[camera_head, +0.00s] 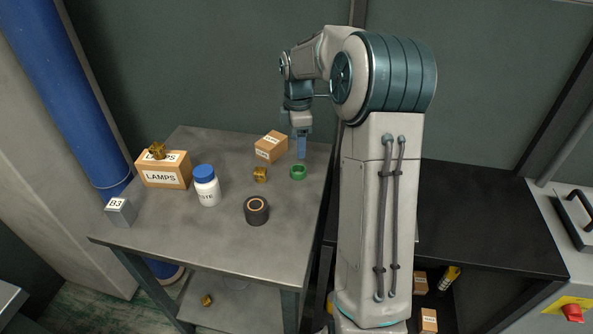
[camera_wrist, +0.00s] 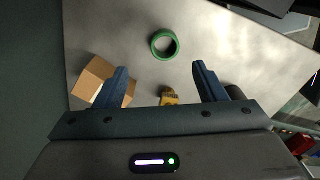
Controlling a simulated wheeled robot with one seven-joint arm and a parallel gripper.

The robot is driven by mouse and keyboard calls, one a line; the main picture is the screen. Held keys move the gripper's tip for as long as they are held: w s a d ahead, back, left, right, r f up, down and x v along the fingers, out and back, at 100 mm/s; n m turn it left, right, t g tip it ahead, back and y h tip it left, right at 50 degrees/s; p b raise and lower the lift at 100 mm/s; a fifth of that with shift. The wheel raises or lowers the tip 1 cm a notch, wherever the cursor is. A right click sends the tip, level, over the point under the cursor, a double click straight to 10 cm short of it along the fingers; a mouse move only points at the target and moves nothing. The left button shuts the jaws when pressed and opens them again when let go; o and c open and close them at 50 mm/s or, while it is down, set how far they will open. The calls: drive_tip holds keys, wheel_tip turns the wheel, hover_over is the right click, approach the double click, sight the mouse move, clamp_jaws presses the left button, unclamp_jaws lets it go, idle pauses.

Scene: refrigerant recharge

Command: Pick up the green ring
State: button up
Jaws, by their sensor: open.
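The green ring (camera_head: 298,165) lies flat on the grey metal table, near its right edge. In the wrist view the ring (camera_wrist: 154,47) is ahead of and between the fingers, apart from both. My gripper (camera_head: 302,156) hangs above the table close to the ring, fingers pointing down. In the wrist view my gripper (camera_wrist: 160,78) is open, its two blue fingers wide apart with nothing held.
A small carton (camera_head: 271,146) and a brass fitting (camera_head: 261,174) stand left of the ring. A dark roll (camera_head: 256,210), a white bottle (camera_head: 207,188), a LAMPS box (camera_head: 163,172) and a grey B3 block (camera_head: 120,212) are farther off. The table's (camera_head: 185,245) front middle is clear.

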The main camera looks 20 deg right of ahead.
drive_tip(key=f, duration=0.8)
drive_tip(key=shift+s+a+f, duration=0.1)
drive_tip(key=shift+s+a, duration=0.05)
drive_tip(key=shift+s, duration=0.25)
drive_tip(key=c, duration=1)
